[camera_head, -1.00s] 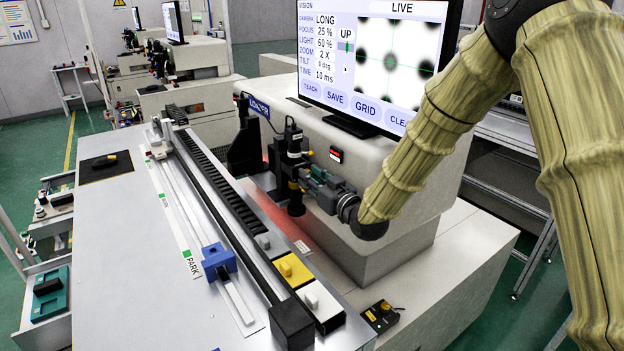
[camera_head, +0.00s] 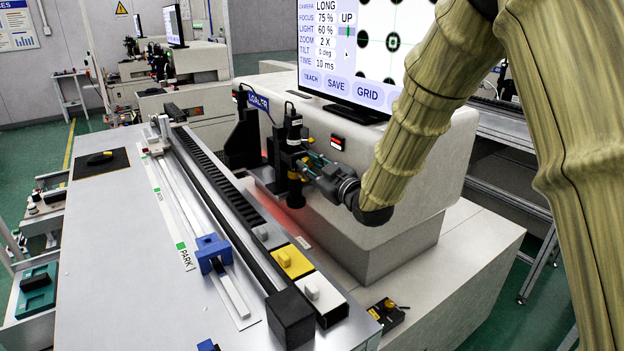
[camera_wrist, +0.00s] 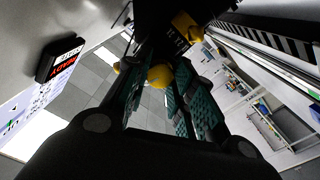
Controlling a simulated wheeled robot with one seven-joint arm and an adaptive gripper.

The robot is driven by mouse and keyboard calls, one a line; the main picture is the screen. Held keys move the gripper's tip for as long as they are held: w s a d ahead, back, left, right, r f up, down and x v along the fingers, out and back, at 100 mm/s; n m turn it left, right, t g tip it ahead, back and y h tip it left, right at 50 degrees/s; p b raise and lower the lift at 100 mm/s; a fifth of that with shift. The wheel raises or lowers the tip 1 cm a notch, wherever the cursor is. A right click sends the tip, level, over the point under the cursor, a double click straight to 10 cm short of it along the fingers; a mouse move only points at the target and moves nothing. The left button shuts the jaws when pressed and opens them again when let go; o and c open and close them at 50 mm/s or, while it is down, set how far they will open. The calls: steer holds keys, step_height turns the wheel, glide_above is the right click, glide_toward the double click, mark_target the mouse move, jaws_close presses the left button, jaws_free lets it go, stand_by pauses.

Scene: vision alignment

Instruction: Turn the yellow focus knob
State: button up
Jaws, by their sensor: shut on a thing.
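The black camera column (camera_head: 293,135) stands at the loader, with a yellow part showing low on it. In the wrist view a round yellow knob (camera_wrist: 160,76) sits between the teal-padded fingers of my gripper (camera_wrist: 153,88). My gripper (camera_head: 308,168) reaches the column from the right in the head view and is shut on the yellow knob. The knob is mostly hidden by the fingers in the head view. The monitor (camera_head: 350,55) reads FOCUS 75 % and shows sharp-edged dark dots with rings.
A rail with a blue block (camera_head: 212,250) runs along the grey bench left of the column. A small black box (camera_head: 388,312) with a yellow label lies at the lower right.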

steer(key=shift+f+n+b, duration=0.2)
steer(key=shift+n+b, duration=1.5)
steer(key=shift+b, duration=0.05)
steer(key=shift+r, duration=0.1)
steer(key=o, duration=1.1)
steer(key=shift+d, duration=0.1)
steer(key=shift+c, duration=0.2)
steer(key=shift+s+r, duration=0.1)
steer(key=shift+s, duration=0.05)
steer(key=v, duration=1.1)
steer(key=shift+s+d, duration=0.25)
steer(key=shift+s, duration=0.05)
